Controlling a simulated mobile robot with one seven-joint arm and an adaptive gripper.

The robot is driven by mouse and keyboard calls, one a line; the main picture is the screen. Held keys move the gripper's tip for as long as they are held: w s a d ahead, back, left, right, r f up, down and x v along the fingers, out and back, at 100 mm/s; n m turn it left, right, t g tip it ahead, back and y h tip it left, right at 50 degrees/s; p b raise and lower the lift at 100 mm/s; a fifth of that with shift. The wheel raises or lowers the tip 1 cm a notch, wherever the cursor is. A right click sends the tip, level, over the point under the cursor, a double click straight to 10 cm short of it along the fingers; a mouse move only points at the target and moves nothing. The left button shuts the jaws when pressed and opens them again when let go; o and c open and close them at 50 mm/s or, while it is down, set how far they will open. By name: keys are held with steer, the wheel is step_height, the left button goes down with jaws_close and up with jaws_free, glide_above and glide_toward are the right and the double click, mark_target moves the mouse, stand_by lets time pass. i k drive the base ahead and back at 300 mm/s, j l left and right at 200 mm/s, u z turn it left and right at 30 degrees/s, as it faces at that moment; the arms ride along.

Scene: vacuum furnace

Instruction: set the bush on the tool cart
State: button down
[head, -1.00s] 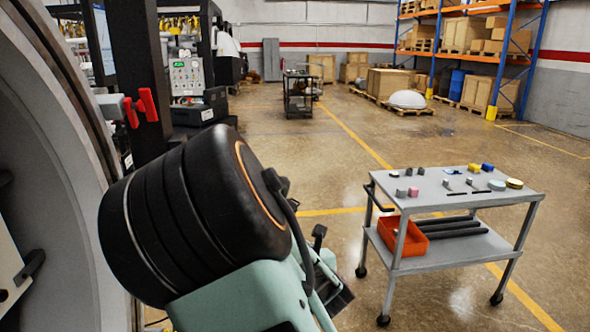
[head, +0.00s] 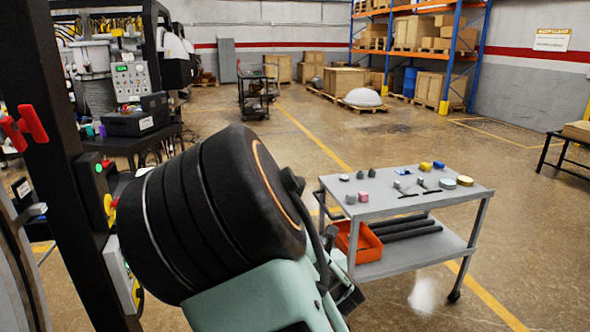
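The tool cart (head: 385,207) stands right of centre in the head view, with small parts and tools spread on its grey top. I cannot pick out the bush for sure, on the cart or in my gripper. My gripper (head: 345,297) shows only partly, low in the picture, beyond my bulky arm and in front of the cart's left end. Its fingertips and anything between them are hidden or too small to tell.
An orange bin (head: 358,243) and dark bars (head: 405,230) lie on the cart's lower shelf. A black post with a red handle (head: 24,128) stands close on the left. A bench (head: 570,150) is at far right. The floor right of the cart is open.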

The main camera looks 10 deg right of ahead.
mark_target(382, 175)
steer(key=i+l+z, duration=0.7)
steer(key=z, duration=0.15)
steer(key=i+l+z, duration=0.15)
steer(key=i+z, duration=0.65)
steer(key=i, duration=0.55)
steer(key=i+u, duration=0.25)
steer(key=i, duration=0.15)
steer(key=i+l+u, duration=0.2)
steer(key=i, duration=0.15)
steer(key=i+u, duration=0.15)
steer(key=u, duration=0.2)
steer(key=i+u, duration=0.1)
steer(key=u, duration=0.25)
steer(key=i+u, duration=0.1)
steer(key=u, duration=0.25)
steer(key=i+l+u, duration=0.1)
steer(key=u, duration=0.25)
steer(key=i+l+u, duration=0.2)
steer(key=u, duration=0.2)
steer(key=i, duration=0.1)
